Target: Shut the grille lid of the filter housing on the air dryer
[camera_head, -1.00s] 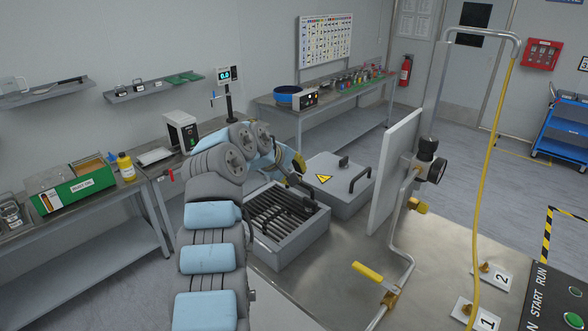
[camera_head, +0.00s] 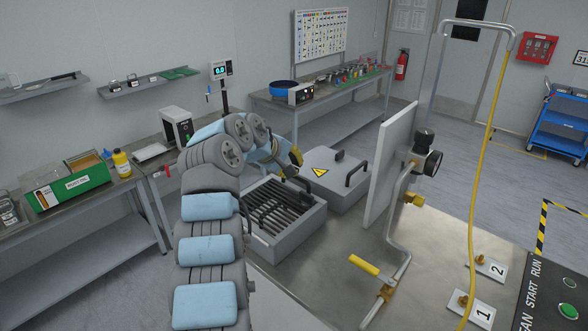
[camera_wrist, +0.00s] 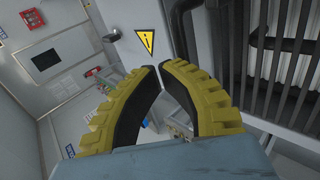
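The filter housing (camera_head: 301,226) is a grey open-topped box on the metal bench. Dark parallel bars of the grille (camera_head: 272,207) show at its top, with a dark handle among them. The grille bars (camera_wrist: 270,92) also fill the right of the wrist view, over pale pleats. How far the lid stands open I cannot tell. My gripper (camera_head: 294,166) is above the housing's far edge, partly hidden by my arm. In the wrist view, the yellow-backed fingers of my gripper (camera_wrist: 159,68) have their tips almost together, with nothing between them.
A grey cover with a warning triangle (camera_head: 335,170) and black handles lies just behind the housing. An upright pale panel (camera_head: 391,165) with gauges and a pipe with a yellow lever (camera_head: 364,265) stand to the right. The front bench top is mostly clear.

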